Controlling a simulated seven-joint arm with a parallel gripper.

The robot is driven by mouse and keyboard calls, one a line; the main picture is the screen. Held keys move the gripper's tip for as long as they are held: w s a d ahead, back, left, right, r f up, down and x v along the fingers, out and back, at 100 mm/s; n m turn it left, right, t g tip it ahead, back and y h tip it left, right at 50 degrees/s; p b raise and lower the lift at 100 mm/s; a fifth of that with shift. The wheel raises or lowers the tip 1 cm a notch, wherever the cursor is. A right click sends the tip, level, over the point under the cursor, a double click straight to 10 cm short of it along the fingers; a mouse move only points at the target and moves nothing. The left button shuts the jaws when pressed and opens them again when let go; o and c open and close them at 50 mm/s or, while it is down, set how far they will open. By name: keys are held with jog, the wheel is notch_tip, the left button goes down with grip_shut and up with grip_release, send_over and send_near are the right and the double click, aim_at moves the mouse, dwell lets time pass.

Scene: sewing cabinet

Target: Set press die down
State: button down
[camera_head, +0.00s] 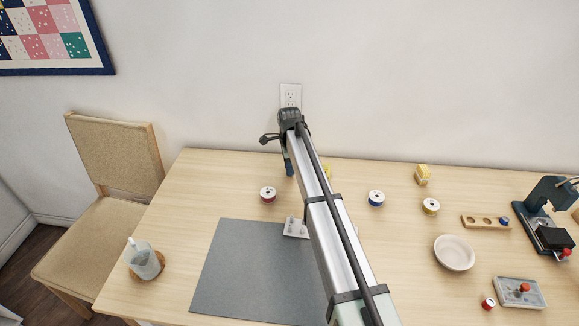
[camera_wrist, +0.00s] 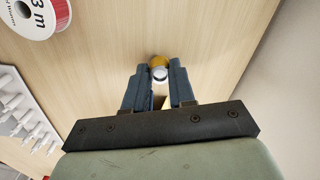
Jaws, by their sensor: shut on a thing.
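My gripper (camera_wrist: 158,80) is shut on a small press die (camera_wrist: 158,66) with a yellow body and a pale metal end, held between its two blue fingertips. The die is over bare wood in the wrist view; I cannot tell whether it touches the table. In the head view my gripper (camera_head: 289,168) is near the back edge of the table, partly behind my arm, and the die cannot be made out there. At the right a wooden holder (camera_head: 478,223) with holes carries a blue-topped piece (camera_head: 504,222).
A red-wound spool (camera_head: 268,194) stands close by my gripper, and a white pegged rack (camera_head: 296,228) lies on the grey mat (camera_head: 245,275). A blue spool (camera_head: 376,198), a bowl (camera_head: 454,253), a grey tray (camera_head: 520,292) and a press (camera_head: 546,225) stand to the right. The wall is close behind.

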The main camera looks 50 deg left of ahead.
jog(key=shift+f, duration=0.1)
jog(key=c, duration=0.9)
grip_release()
jog(key=shift+c, duration=0.2)
notch_tip(320, 180, up, 12)
